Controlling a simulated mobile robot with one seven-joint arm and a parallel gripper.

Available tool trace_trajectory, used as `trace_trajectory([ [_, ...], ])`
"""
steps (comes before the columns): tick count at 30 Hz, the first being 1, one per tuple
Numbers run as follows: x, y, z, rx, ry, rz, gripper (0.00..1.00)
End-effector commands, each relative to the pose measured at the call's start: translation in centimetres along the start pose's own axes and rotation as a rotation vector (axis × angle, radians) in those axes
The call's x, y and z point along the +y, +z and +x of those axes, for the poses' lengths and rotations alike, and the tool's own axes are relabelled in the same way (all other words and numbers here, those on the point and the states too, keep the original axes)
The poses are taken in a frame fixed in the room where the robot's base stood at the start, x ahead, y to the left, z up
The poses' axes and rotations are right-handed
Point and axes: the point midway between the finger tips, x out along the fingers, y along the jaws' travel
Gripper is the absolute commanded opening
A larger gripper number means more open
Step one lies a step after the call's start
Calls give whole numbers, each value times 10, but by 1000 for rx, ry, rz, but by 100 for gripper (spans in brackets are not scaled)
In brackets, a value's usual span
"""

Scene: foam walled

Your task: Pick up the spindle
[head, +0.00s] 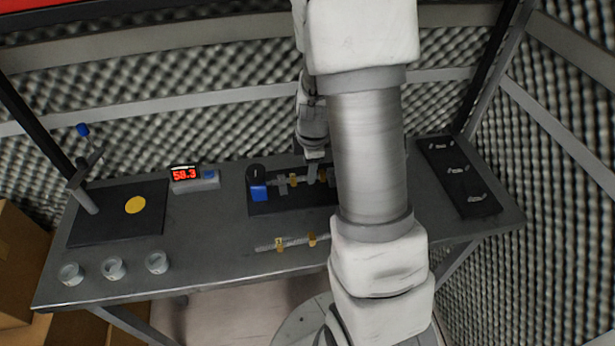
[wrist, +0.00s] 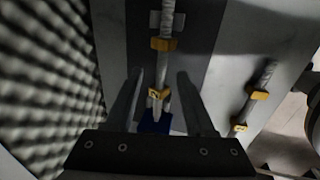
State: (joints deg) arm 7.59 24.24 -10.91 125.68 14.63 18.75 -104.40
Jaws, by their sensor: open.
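One grey spindle (head: 275,182) with orange bands lies along a dark fixture near the back middle of the table; it also shows in the wrist view (wrist: 164,62). A similar rod (head: 292,242) with orange bands lies near the table's front edge and shows at the right of the wrist view (wrist: 256,85). My gripper (wrist: 158,80) is open, one finger on each side of the fixture's spindle in the picture; I cannot tell the height gap. In the head view my gripper (head: 313,155) is over the fixture. My arm hides the fixture's right part.
The fixture (head: 290,204) has a blue and black block (head: 258,190) at its left end. A red display (head: 186,174) stands left of it. Several clear cups (head: 113,268) stand front left. A dark mat (head: 90,225) with a yellow disc and a black tray (head: 455,165) flank the sides.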

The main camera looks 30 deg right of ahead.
Motion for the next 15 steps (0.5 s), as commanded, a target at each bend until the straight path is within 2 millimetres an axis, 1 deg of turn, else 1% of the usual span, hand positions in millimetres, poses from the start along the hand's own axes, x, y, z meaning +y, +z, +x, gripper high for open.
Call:
trace_trajectory([
  [1,-3,0,9,0,-5,1,55],
  [3,-4,0,19,0,-4,1,55],
  [6,-3,0,28,0,-2,1,55],
  [9,-3,0,33,0,-2,0,55],
  [15,-3,0,33,0,0,0,55],
])
